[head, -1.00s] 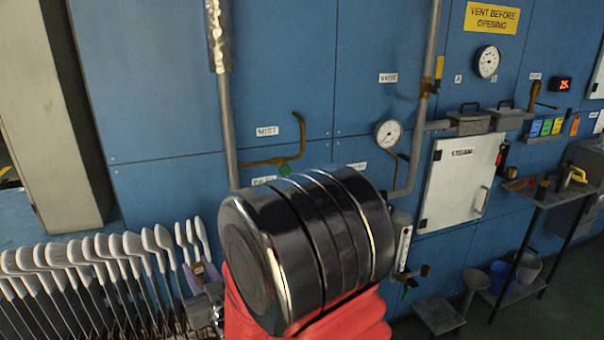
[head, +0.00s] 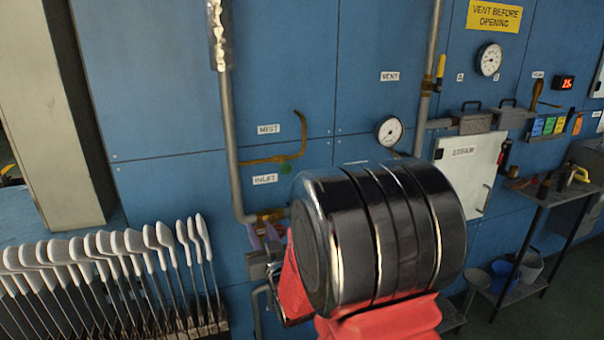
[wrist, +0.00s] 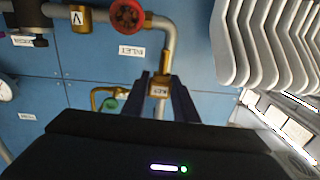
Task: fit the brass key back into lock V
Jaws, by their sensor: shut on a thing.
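My gripper (wrist: 160,95) is shut on the brass key (wrist: 160,88), a small brass block with a dark-lettered tag, in the wrist view. Its dark fingers stand on both sides of the block. A brass pipe fitting (wrist: 168,62) shows just beyond it; I cannot tell whether they touch. Lock V is a brass block with a V tag (wrist: 80,17) on the pipe, at the upper left of the wrist view, apart from my gripper. In the head view my gripper (head: 270,238) is beside the lower pipe bend, partly hidden by my own arm. Lock V is hidden there.
A red handwheel (wrist: 127,14) sits on the pipe beside lock V. White sock boards (head: 110,260) stand in a row at the left. Grey pipes (head: 231,140), a gauge (head: 389,131) and a STEAM cabinet (head: 470,160) line the blue wall.

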